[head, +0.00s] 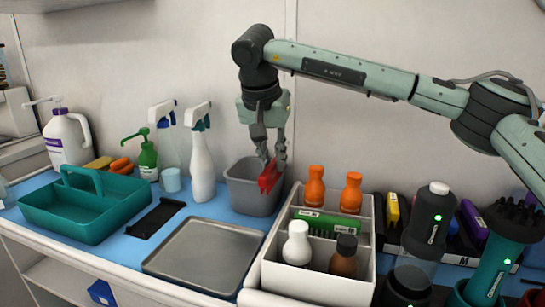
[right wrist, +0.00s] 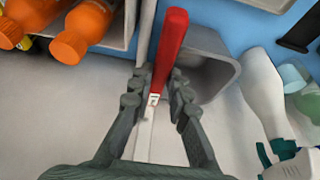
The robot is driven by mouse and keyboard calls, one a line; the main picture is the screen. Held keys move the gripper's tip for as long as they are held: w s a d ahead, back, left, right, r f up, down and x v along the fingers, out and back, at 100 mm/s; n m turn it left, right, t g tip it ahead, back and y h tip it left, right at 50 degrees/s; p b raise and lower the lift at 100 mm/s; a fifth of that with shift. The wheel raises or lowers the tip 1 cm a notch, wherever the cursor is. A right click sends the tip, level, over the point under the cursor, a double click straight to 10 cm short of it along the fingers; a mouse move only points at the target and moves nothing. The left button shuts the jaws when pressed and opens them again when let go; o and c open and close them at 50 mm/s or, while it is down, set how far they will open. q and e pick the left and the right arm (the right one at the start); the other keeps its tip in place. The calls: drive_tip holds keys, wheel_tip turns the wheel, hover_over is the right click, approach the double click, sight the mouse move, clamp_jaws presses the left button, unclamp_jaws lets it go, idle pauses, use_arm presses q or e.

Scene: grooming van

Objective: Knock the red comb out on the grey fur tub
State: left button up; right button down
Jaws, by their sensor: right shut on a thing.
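The red comb (head: 267,180) is held in my right gripper (head: 270,158), which points down over the right part of the grey fur tub (head: 250,199). In the right wrist view, my right gripper (right wrist: 161,82) is shut on the comb, whose red part (right wrist: 171,42) sticks out past the fingertips. A pale, narrow part shows between the fingers. The tub (right wrist: 212,62) lies just beside and beyond the comb there. I cannot tell whether the comb touches the tub's rim. The tub's bottom is hidden. My left gripper is not in view.
A white divided caddy (head: 312,283) with orange, white and brown bottles stands close right of the tub. White spray bottles (head: 201,160) stand to its left. A grey tray (head: 203,254) lies in front, and a teal caddy (head: 75,211) stands far left.

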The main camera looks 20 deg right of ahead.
idle(0.4)
drive_tip(key=shift+r+p, duration=0.35)
drive_tip(key=shift+r, duration=2.65)
